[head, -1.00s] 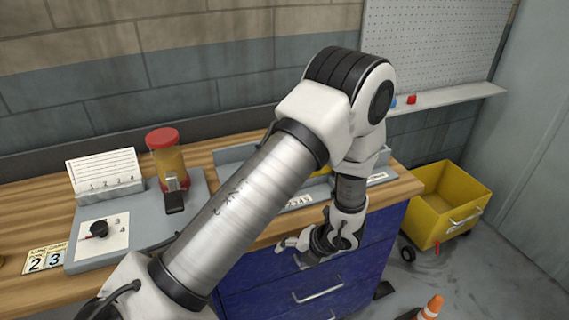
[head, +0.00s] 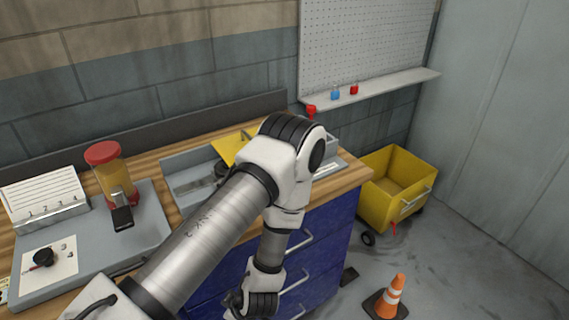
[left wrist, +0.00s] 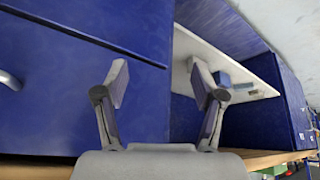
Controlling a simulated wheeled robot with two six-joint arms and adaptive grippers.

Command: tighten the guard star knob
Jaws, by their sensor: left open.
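A red knob-like piece (head: 311,111) stands above the right part of the grey fixture (head: 178,178) on the bench, just behind my arm; I cannot tell for sure that it is the guard star knob. A yellow plate (head: 230,150), perhaps the guard, rises from the fixture and is partly hidden by my arm. My left gripper (left wrist: 160,84) is open and empty in the left wrist view, facing blue cabinet panels and an opening with a pale shelf. In the head view its wrist hangs low before the blue drawers, well below the bench top. My right gripper is not in view.
A grey board (head: 150,215) at left carries a red-topped yellow container (head: 112,180) and a black dial (head: 43,256). Blue drawers (head: 335,235) stand under the wooden bench. A yellow wheeled bin (head: 380,205) and an orange cone (head: 393,290) stand on the floor at right.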

